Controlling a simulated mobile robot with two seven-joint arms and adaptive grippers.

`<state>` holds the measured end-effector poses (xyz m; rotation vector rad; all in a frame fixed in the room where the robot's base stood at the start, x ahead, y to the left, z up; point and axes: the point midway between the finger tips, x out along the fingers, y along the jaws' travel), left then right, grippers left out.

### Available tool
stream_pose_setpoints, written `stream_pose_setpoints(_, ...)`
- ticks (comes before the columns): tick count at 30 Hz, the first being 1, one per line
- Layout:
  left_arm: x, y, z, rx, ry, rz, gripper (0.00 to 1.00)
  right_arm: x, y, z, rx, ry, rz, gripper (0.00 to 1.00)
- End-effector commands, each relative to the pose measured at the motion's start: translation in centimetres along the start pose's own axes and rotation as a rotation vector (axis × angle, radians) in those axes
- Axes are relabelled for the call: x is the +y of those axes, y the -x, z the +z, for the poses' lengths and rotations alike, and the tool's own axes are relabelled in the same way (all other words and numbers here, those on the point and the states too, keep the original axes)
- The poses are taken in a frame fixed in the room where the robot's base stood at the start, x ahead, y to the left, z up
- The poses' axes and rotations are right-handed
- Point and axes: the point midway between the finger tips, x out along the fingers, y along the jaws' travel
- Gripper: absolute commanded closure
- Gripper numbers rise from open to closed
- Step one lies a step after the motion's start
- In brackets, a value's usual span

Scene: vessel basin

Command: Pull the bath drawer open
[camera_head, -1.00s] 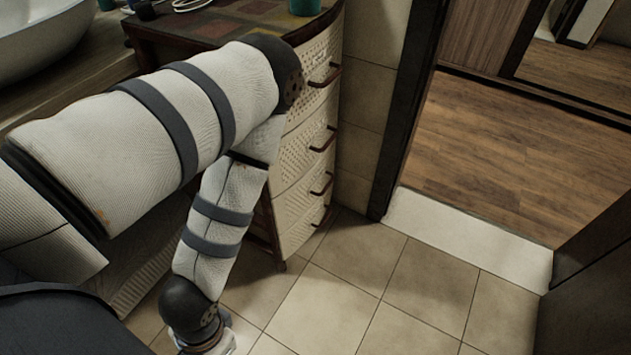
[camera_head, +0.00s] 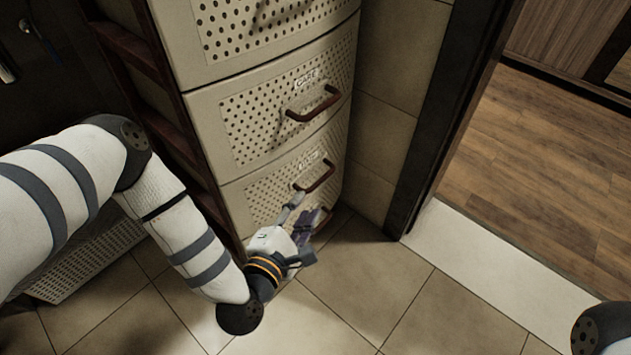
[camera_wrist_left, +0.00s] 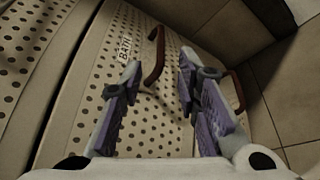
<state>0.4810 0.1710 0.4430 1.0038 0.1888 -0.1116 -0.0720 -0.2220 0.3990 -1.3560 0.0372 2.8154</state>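The bath drawer (camera_wrist_left: 110,90) is a cream, perforated drawer front with a "BATH" label beside its curved brown handle (camera_wrist_left: 153,55) in the left wrist view. In the head view this appears to be the drawer with the handle (camera_head: 317,178) just above my left gripper (camera_head: 306,207); its label is too small to read there. My left gripper is open and empty, and its purple-padded fingers (camera_wrist_left: 160,80) point at the drawer front. The bath handle lies just past the fingertips in the wrist view; contact cannot be told. My right gripper is not in view.
A lower handle (camera_wrist_left: 235,90) sits close beside the right finger in the wrist view. Another drawer handle (camera_head: 313,105) is higher on the cabinet. The tiled floor (camera_head: 370,285) before the cabinet is clear. A dark door frame (camera_head: 440,110) stands to the right.

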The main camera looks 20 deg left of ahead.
Motion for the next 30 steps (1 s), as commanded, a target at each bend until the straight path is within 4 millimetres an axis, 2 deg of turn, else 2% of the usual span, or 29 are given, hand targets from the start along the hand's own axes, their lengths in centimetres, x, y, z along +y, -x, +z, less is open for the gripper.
stream_pose_setpoints(6,-0.2,-5.5,-0.1,-0.001,-0.005,-0.002,0.7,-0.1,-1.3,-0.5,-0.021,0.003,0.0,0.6)
stream_pose_setpoints(12,-0.3,-9.5,0.0,-0.001,-0.004,-0.006,0.7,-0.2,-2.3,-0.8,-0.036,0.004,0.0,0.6)
stream_pose_setpoints(17,-0.1,-10.8,0.1,0.0,-0.005,-0.007,0.7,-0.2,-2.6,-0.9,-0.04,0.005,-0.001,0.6)
stream_pose_setpoints(24,0.0,-10.9,0.2,-0.001,-0.005,-0.007,0.7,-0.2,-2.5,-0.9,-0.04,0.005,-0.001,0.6)
stream_pose_setpoints(28,-0.1,-10.8,0.2,-0.001,-0.005,-0.008,1.0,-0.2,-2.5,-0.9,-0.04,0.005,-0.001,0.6)
stream_pose_setpoints(30,-0.1,-10.8,0.2,0.0,-0.005,-0.008,1.0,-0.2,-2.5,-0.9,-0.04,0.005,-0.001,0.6)
